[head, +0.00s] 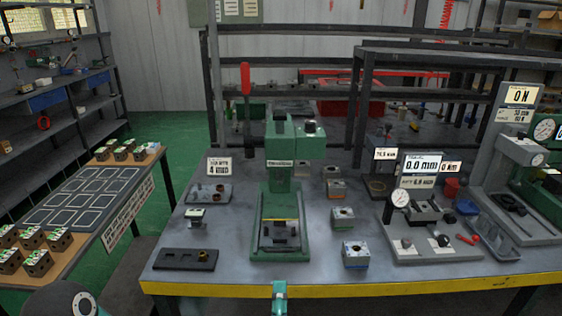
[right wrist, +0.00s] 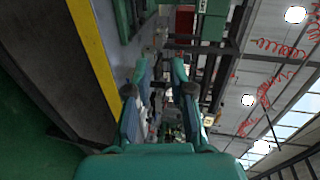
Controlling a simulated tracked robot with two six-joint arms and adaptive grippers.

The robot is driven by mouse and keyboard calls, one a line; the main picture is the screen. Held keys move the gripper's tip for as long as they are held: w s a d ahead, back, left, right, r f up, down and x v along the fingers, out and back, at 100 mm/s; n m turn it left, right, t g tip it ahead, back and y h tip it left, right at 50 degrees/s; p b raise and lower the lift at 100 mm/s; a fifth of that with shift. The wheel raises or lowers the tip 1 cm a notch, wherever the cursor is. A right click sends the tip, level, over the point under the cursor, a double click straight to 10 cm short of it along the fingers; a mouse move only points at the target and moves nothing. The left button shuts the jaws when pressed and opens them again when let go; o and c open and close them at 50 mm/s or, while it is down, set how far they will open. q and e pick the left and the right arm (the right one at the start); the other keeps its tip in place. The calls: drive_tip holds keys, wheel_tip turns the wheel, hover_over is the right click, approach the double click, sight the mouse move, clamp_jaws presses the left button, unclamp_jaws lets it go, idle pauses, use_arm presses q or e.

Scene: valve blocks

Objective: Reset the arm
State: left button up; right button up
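My right gripper (right wrist: 160,66) shows in the right wrist view with its two teal fingers apart and nothing between them. In the head view, a small teal part of my right gripper (head: 279,290) shows at the bottom middle, in front of the table's yellow edge. It is apart from the valve blocks. A teal and dark arm part of mine shows at the bottom left of the head view. My left gripper does not show.
A green press (head: 279,190) stands mid-table (head: 225,276). Several valve blocks (head: 355,254) stand to its right. A gauge fixture (head: 424,225) is farther right. A dark slotted plate (head: 186,259) lies front left. A side table (head: 136,187) holds more blocks and marked squares.

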drive_tip(key=w+d+f+m+g+h+b, duration=0.1)
drive_tip(key=w+d+f+g+h+b, duration=0.1)
drive_tip(key=d+f, duration=0.55)
drive_tip(key=w+d+f+m+g+h+b, duration=0.1)
drive_tip(key=w+d+f+h+b, duration=0.15)
drive_tip(key=d+f, duration=0.45)
drive_tip(key=s+d+f+n+g+y+b, duration=0.1)
drive_tip(key=s+d+f+n+g+b, duration=0.15)
drive_tip(key=f, duration=0.85)
drive_tip(key=s+d+f+n+g+y+b, duration=0.1)
drive_tip(key=s+d+f+g, duration=0.2)
drive_tip(key=f, duration=0.9)
drive_tip(key=s+a+f+n+g+y+b, duration=0.2)
drive_tip(key=s+f+n+g+y, duration=0.15)
drive_tip(key=s+f+n, duration=0.45)
drive_tip(key=s+a+f+n+g+y, duration=0.1)
drive_tip(key=s+a+n+g+y, duration=0.2)
drive_tip(key=s+a+n, duration=0.25)
wheel_tip(320, 180, up, 14)
drive_tip(key=p, duration=1.5)
drive_tip(key=shift+r+n, duration=0.25)
drive_tip(key=shift+n, duration=0.15)
